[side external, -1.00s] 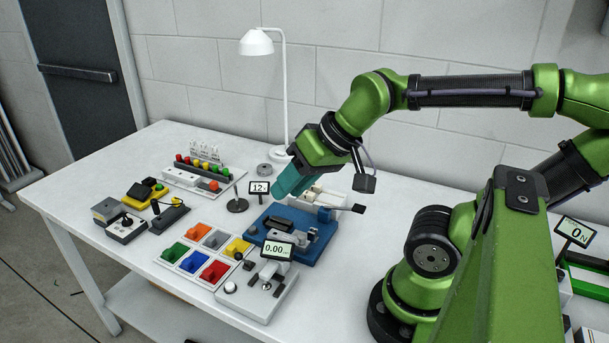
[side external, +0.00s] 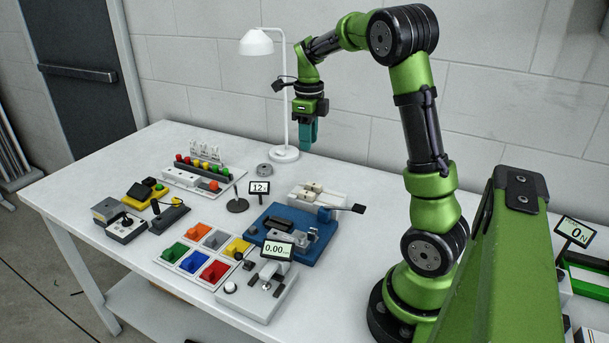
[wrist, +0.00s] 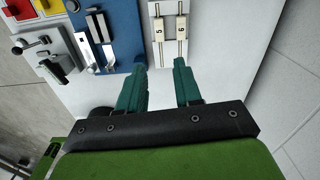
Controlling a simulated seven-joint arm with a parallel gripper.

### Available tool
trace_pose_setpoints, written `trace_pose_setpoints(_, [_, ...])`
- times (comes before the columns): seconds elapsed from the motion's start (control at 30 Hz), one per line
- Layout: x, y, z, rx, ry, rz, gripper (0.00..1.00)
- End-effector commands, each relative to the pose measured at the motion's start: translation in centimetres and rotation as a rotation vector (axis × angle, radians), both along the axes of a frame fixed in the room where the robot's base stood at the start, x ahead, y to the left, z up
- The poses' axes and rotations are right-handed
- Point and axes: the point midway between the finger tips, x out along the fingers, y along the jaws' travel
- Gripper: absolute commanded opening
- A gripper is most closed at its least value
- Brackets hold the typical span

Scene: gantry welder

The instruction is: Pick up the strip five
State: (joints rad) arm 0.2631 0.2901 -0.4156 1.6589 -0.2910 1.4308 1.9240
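A white tray (side external: 332,200) near the back of the table holds two slim cream strips (side external: 313,187). In the wrist view, the left strip (wrist: 159,32) carries a small mark that looks like a 5. The right strip (wrist: 182,28) carries a mark too small to read surely. My gripper (side external: 306,149), with teal fingers, points down well above the back of the table. In the wrist view my gripper (wrist: 161,75) is open, with nothing between its fingers; both strips lie beyond the fingertips, roughly in line with the gap.
A blue fixture (side external: 292,240) with a lever stands right in front of the tray. A white lamp (side external: 285,100) stands close behind my gripper. A small display (side external: 259,188) reading 12 and coloured bins (side external: 205,253) are to the left.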

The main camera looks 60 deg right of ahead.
Motion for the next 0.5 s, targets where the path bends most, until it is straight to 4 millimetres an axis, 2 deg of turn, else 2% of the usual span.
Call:
trace_pose_setpoints(0.13, [-0.1,0.3,-0.3,0.011,0.007,-0.099,0.34])
trace_pose_setpoints(0.23, [-0.2,0.3,-1.5,0.012,0.009,-0.108,0.34])
trace_pose_setpoints(0.5, [-0.2,0.3,-7.4,0.013,0.011,-0.106,0.34])
